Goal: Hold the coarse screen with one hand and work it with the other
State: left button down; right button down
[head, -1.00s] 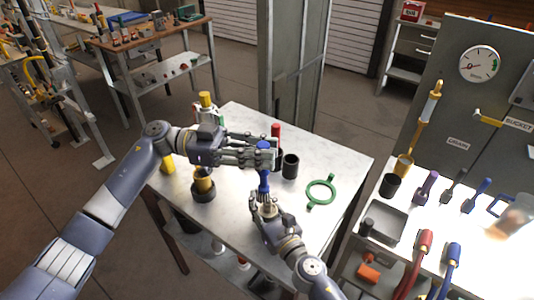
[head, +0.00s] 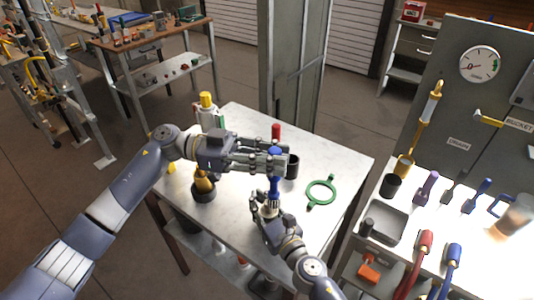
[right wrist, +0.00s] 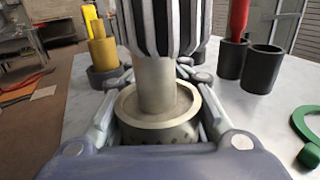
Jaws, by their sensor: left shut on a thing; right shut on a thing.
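A tool with a blue handle (head: 275,186) stands roughly upright between my two grippers, above the table; I take it to be the coarse screen. My left gripper (head: 276,160) comes in from the left and is shut around its upper part, hiding the top. My right gripper (head: 269,208) is below, shut on the pale lower end. In the right wrist view, that end is a pale stem (right wrist: 157,85) in a round collar (right wrist: 158,112) between my fingers. A dark-and-white ribbed part (right wrist: 165,25) is above it. No mesh is discernible.
On the metal table (head: 235,118) stand a black cup (head: 293,170), a red-topped item (head: 276,131), a yellow-capped bottle (head: 206,100) and a brass piece in a dark base (head: 203,192). A green ring (head: 321,191) lies right. A side bench holds a grey tray (head: 383,222).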

jog(key=shift+a, duration=0.1)
pick_arm(q)
notch_tip(320, 180, up, 8)
jog(key=w+a, duration=0.1)
jog(key=a, duration=0.1)
jog(key=shift+w+a, duration=0.25)
jog(key=shift+w, duration=0.15)
dwell(1.2)
